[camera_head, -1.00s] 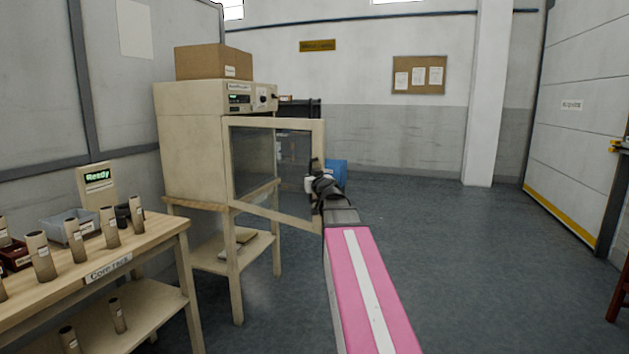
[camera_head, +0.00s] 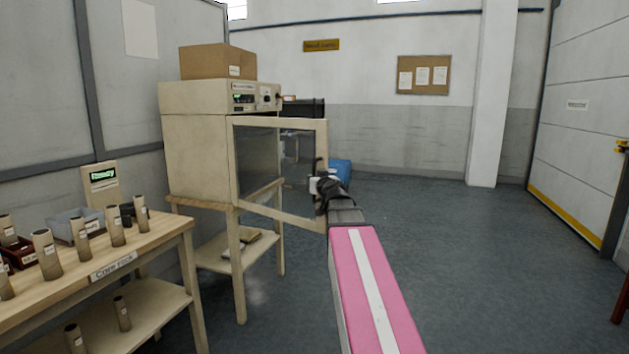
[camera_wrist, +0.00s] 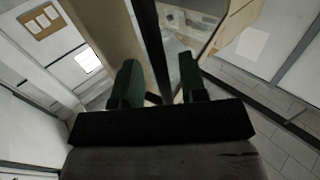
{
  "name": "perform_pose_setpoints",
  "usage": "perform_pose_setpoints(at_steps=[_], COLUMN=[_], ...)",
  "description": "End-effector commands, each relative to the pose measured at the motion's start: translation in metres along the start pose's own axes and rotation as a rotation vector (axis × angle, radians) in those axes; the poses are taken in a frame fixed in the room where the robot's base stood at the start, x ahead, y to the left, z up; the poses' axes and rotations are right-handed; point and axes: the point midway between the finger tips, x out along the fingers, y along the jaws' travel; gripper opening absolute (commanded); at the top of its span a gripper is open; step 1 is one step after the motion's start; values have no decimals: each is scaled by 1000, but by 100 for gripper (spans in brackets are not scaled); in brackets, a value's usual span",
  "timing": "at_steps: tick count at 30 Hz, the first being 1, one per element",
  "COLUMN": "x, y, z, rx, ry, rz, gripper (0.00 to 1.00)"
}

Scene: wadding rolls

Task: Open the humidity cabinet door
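The humidity cabinet (camera_head: 196,155) is a beige box on a wooden stand, left of centre in the head view. Its door (camera_head: 280,210), a beige frame with a dark glass pane, stands swung out from the cabinet, with the far wall showing through part of the glass. My gripper (camera_head: 322,175) is at the door's free edge. In the wrist view, my gripper's two green fingers (camera_wrist: 160,85) are apart, and a dark upright bar (camera_wrist: 153,45), seemingly the door handle, runs between them. Gaps show beside the bar; contact is unclear.
A cardboard box (camera_head: 218,62) sits on the cabinet. A wooden bench (camera_head: 150,243) with several tubes and a grey bin (camera_head: 72,222) stands at the left. A blue object (camera_head: 341,170) is behind the door edge. The floor (camera_head: 480,260) to the right is clear.

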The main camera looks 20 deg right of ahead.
Motion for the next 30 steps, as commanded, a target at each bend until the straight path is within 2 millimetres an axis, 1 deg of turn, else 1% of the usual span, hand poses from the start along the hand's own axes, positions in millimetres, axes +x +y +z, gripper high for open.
perform_pose_setpoints(at_steps=[1,5,12,15,19,30], x=[-9,-31,-77,-89,-96,-96], y=[-1,-2,-2,-2,-1,-1], z=[0,1,1,0,0,0], rx=[0,0,-1,-1,-2,-1], ry=[0,0,0,0,0,0], rz=[0,0,0,-1,-1,-1], gripper=[39,39,39,39,39,39])
